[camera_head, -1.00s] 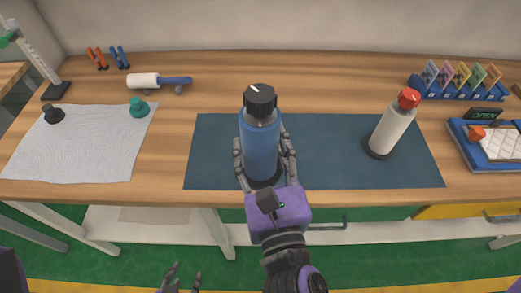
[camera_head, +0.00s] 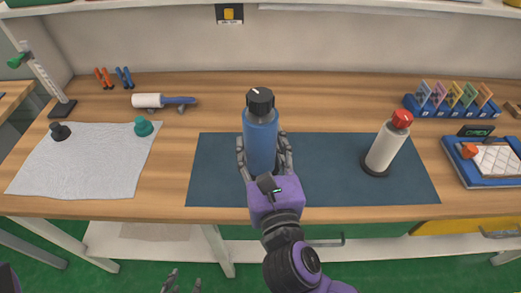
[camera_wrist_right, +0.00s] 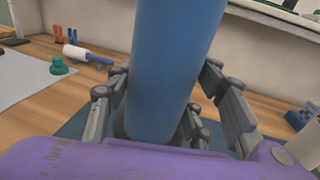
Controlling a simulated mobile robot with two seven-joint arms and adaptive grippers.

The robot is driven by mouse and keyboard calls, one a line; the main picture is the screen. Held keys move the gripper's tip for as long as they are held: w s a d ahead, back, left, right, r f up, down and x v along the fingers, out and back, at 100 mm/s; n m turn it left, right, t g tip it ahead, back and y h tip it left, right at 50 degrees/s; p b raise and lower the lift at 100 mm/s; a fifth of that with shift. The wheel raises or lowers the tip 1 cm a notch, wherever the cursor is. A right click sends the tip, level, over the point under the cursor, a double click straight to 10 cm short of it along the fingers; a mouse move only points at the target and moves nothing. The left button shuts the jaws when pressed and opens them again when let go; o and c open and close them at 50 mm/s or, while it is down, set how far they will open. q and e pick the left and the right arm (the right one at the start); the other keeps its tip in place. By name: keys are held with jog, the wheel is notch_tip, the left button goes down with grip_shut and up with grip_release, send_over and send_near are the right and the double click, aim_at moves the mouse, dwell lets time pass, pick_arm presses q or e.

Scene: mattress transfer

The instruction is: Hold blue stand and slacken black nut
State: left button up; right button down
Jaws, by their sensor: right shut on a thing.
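The blue stand (camera_head: 261,137) is an upright blue cylinder on the dark blue mat (camera_head: 330,190). The black nut (camera_head: 260,100), with a white mark, sits on its top. My right gripper (camera_head: 264,165) is shut around the stand's lower part. In the right wrist view, its fingers (camera_wrist_right: 160,105) flank the blue stand (camera_wrist_right: 172,55) on both sides, and the black nut is out of frame. My left gripper (camera_head: 182,281) shows only its fingertips at the bottom edge, spread apart and empty, in front of the table.
A white stand with a red nut (camera_head: 385,150) stands on the mat's right side. A grey cloth (camera_head: 85,165) at left holds a black nut (camera_head: 60,131) and a teal nut (camera_head: 143,126). A roller (camera_head: 165,101) lies behind. A blue card rack (camera_head: 450,110) is at the back right.

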jog(key=shift+w+r+p, duration=0.15)
jog(key=shift+w+p, duration=0.05)
jog(key=shift+w, duration=0.95)
jog(key=shift+w+r+p, duration=0.15)
jog(key=shift+w+p, duration=0.05)
jog(key=shift+w, duration=0.9)
pick_arm(q)
jog(key=shift+w+r+t, duration=0.3)
jog(key=shift+w+r, duration=0.5)
jog(key=shift+r, duration=0.25)
pick_arm(e)
jog(key=shift+w, duration=1.5)
pick_arm(q)
jog(key=shift+s+d+f, duration=0.1)
jog(key=shift+s+f, duration=0.05)
jog(key=shift+s+d+f, duration=0.25)
jog(key=shift+s+f, duration=0.05)
jog(key=shift+s, duration=0.1)
jog(key=shift+s+f, duration=0.15)
jog(key=shift+s+f+g, duration=0.5)
jog(key=shift+s+f, duration=0.05)
jog(key=shift+s, duration=0.2)
jog(key=shift+s+d+f, duration=0.1)
jog(key=shift+s+f, duration=0.05)
jog(key=shift+s, duration=0.05)
